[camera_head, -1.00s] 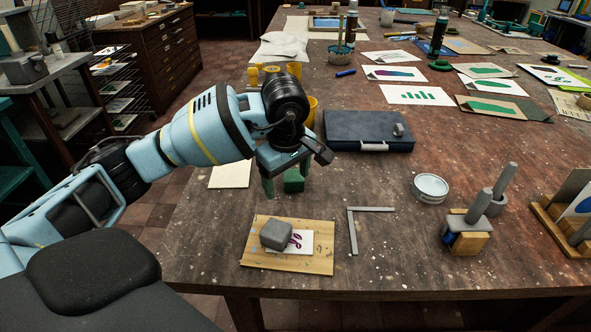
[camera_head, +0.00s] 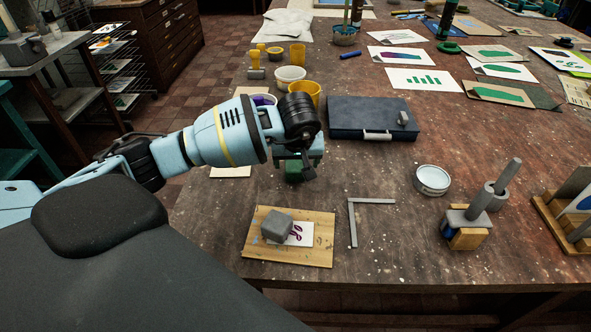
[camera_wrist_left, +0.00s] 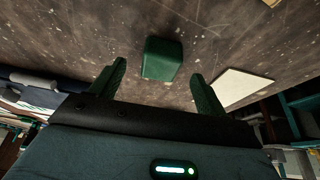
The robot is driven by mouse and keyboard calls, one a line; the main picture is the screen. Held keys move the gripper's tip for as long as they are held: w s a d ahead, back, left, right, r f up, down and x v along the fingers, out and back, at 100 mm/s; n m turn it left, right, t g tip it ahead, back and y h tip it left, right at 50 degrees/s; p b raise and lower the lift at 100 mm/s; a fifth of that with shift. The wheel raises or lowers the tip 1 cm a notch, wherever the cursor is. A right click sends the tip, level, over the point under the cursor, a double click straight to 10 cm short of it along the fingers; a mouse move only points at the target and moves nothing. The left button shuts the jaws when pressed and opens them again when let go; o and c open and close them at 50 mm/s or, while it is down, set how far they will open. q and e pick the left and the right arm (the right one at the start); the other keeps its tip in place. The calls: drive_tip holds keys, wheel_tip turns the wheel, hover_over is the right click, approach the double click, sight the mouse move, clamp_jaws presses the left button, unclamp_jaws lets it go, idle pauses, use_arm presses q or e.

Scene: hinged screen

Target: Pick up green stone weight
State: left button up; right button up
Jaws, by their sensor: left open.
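The green stone weight (camera_head: 293,172) is a small block on the wooden table, partly hidden by my left gripper (camera_head: 299,158) in the head view. In the left wrist view the green weight (camera_wrist_left: 162,60) stands just beyond the fingertips, roughly between their lines. My left gripper (camera_wrist_left: 160,82) is open and empty there, with its two green fingers spread apart. I see no contact between the fingers and the weight. My right gripper is in no view.
A grey stone block (camera_head: 277,227) rests on a wooden board (camera_head: 318,252) in front. A dark blue case (camera_head: 350,118) and yellow cup (camera_head: 305,89) stand behind. A metal square (camera_head: 353,225) and a round tin (camera_head: 432,180) lie to the right. A pale sheet (camera_wrist_left: 235,88) lies beside the weight.

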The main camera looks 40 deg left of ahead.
sight(295, 165)
use_arm(q)
drive_tip(key=shift+w+a+x, duration=0.15)
drive_tip(key=shift+x, duration=1.15)
drive_tip(key=shift+w+a+x, duration=0.1)
drive_tip(key=shift+a+x, duration=0.05)
drive_tip(key=shift+x, duration=1.15)
drive_tip(key=shift+r, duration=0.2)
drive_tip(key=c, duration=1.3)
